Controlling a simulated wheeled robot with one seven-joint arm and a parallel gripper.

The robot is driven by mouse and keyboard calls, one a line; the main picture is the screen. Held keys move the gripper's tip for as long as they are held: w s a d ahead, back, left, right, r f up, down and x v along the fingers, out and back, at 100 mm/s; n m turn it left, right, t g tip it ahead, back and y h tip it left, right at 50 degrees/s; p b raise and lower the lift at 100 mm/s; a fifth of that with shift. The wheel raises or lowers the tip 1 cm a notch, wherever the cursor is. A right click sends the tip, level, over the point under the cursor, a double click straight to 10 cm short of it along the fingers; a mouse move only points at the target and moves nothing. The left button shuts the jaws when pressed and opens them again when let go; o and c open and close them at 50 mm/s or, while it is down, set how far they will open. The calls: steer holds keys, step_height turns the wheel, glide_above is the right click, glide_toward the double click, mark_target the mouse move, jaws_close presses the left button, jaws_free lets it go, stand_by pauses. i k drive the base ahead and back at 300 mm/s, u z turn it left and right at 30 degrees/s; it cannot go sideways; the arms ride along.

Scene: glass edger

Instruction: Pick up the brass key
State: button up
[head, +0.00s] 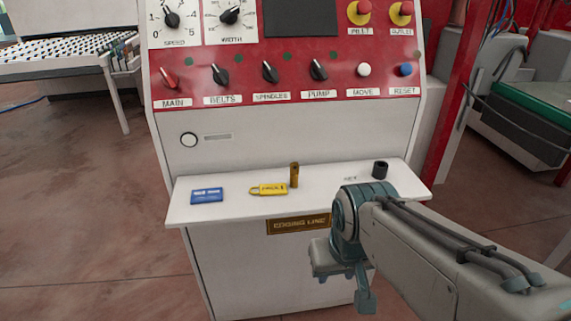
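The brass key (294,175) appears to be the small brass-coloured piece standing upright on the white shelf of the control panel. It is too small to make out its full shape. A yellow padlock-shaped tag (270,189) lies just to its left, very close to it. My gripper (345,284) is in front of the shelf, below its front edge, to the right of and nearer than the brass key. My wrist hides much of the gripper, and I cannot tell how far apart its fingers are. I see nothing held in it.
The shelf (235,211) also carries a blue card (207,195) at left and a black cylinder (380,169) at right. The panel with knobs and buttons (290,72) rises behind. A red post (458,95) stands at right. Floor (85,200) is clear at left.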

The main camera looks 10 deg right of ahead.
mark_target(294, 167)
steer(key=u, duration=1.2)
steer(key=i, duration=0.85)
steer(key=z, duration=2.35)
